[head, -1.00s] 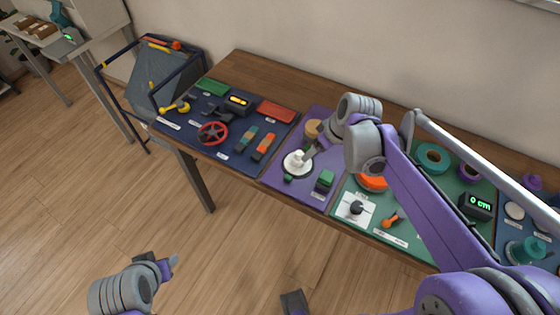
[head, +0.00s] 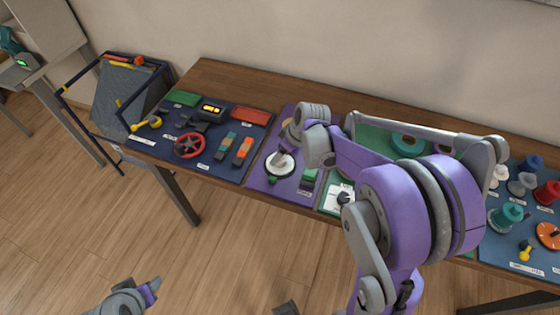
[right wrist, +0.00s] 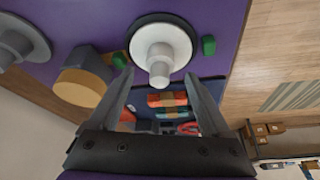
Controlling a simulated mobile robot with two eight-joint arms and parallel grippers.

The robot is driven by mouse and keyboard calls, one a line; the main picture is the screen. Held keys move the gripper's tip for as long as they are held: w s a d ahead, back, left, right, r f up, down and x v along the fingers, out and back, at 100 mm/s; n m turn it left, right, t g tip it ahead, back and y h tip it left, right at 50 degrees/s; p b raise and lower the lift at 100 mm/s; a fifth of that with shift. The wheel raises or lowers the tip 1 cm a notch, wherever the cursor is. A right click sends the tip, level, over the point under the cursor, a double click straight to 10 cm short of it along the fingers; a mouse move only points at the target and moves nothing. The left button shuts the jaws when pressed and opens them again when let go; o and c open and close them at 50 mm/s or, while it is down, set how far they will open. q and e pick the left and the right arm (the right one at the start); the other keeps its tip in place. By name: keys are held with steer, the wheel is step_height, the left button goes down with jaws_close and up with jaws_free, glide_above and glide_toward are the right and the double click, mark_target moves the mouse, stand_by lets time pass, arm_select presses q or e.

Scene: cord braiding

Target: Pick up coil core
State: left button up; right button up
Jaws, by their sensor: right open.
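None of the labels can be read, so I cannot say for sure which piece is the coil core. A white knobbed piece on a black disc (head: 280,167) stands on the purple mat (head: 262,184); it also shows in the right wrist view (right wrist: 161,48). My right gripper (right wrist: 158,80) is open and empty, its two fingers apart just beside this piece, the white stem between their tips in that picture. In the head view the right hand is over the mat and its fingers are mostly hidden. My left gripper (head: 152,287) is low over the floor, far from the table; its jaws are unclear.
A tan-faced cylinder (right wrist: 80,87) and a grey knobbed piece (right wrist: 18,45) stand close by. A green block (head: 308,180) is on the mat's right side. A navy mat with a red wheel (head: 188,146) lies left. My right arm hides much of the green mat.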

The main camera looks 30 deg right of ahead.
steer(key=x, duration=0.2)
steer(key=shift+w+f, duration=0.15)
steer(key=shift+f, duration=0.2)
jaws_close()
